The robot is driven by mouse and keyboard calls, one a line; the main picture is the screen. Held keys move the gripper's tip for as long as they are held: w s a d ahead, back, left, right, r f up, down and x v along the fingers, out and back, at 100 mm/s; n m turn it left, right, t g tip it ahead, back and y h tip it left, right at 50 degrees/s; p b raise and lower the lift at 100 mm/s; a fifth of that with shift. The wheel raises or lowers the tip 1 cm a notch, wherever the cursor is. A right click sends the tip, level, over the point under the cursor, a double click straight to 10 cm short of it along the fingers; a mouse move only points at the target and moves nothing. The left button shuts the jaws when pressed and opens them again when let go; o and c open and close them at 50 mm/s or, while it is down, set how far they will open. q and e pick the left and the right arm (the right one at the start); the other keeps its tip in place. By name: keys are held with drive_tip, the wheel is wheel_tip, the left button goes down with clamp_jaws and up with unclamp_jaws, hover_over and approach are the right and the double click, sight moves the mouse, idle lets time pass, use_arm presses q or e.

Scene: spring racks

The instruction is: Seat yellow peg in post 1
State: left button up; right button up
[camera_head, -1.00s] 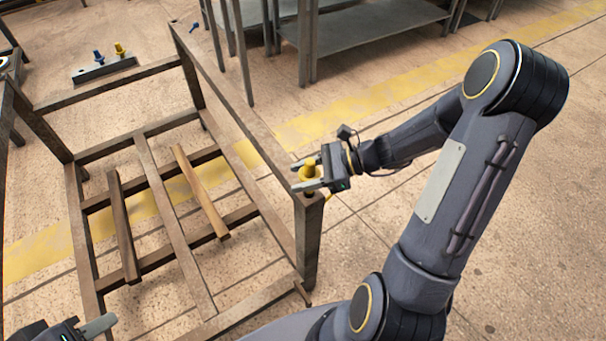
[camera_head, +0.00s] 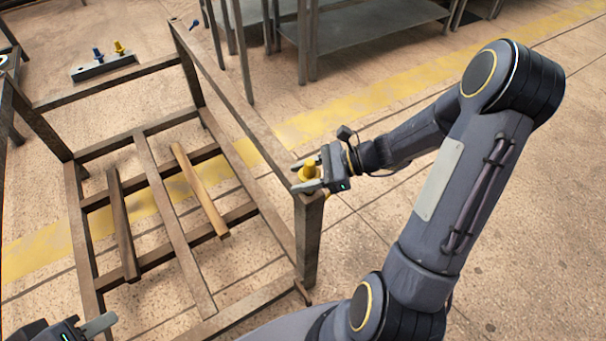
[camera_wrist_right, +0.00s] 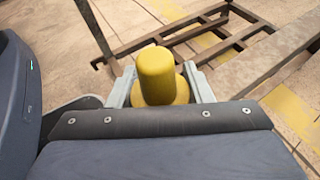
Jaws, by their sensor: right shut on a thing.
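The yellow peg (camera_head: 309,171) stands upright at the top of the rack's near right corner post (camera_head: 308,240). My right gripper (camera_head: 306,178) is shut on the peg, with one finger on each side of it. In the right wrist view the peg (camera_wrist_right: 157,75) shows its rounded top and wider collar between the pale fingers. The peg's lower end and the post's opening are hidden, so I cannot tell how deep it sits.
Grey shelving (camera_head: 380,35) stands at the back. Floor at right is clear.

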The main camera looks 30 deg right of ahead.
drive_tip(key=shift+f+b, duration=1.55)
drive_tip(key=shift+f, duration=0.6)
drive_tip(key=o, duration=1.4)
drive_tip(key=p+v, duration=0.1)
drive_tip(key=v, duration=0.6)
drive_tip(key=shift+s+d+r, duration=0.2)
drive_tip(key=shift+d, duration=0.1)
